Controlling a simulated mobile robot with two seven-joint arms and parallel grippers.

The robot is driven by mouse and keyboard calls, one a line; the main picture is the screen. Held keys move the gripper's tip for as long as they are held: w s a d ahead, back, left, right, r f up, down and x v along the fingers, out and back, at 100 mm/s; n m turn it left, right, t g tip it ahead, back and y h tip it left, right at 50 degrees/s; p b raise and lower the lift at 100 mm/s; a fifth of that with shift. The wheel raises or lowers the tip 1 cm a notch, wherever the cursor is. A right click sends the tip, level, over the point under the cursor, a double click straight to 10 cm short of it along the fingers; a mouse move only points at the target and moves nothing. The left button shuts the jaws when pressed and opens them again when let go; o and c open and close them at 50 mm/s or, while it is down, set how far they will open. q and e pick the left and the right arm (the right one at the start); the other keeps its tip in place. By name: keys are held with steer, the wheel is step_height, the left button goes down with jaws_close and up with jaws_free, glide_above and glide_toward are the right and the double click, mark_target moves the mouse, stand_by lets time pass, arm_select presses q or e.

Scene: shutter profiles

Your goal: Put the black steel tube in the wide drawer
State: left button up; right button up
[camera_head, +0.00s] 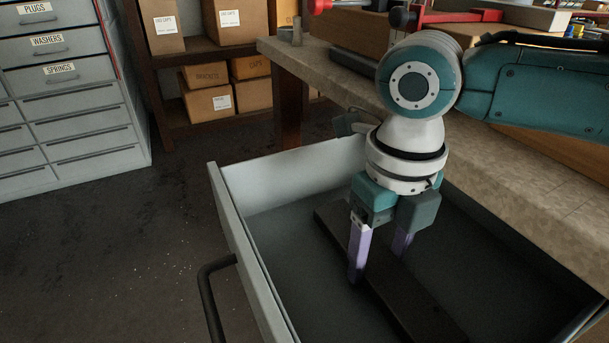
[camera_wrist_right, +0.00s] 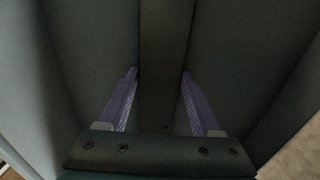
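The black steel tube (camera_head: 425,312) lies flat on the floor of the open wide drawer (camera_head: 234,225), running from the drawer's back toward its front right. My right gripper (camera_head: 381,262) reaches down into the drawer, just over the tube. Its two purple fingers are apart. In the right wrist view the tube (camera_wrist_right: 166,50) runs between the open fingers (camera_wrist_right: 160,88), with no clear grip on it. The right gripper hides part of the tube in the head view. I do not see my left gripper.
A workbench (camera_head: 520,190) borders the drawer on the right. The drawer's black handle (camera_head: 208,295) sticks out on the left. A grey cabinet with labelled drawers (camera_head: 75,130) and shelves with cardboard boxes (camera_head: 208,104) stand behind. The floor (camera_head: 130,250) at left is clear.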

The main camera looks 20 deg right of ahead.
mark_target(377, 261)
steer(key=o, duration=0.5)
steer(key=shift+c, duration=0.2)
step_height(377, 261, up, 12)
steer(key=p, duration=0.3)
steer(key=shift+r+p, duration=0.2)
steer(key=shift+p, duration=0.15)
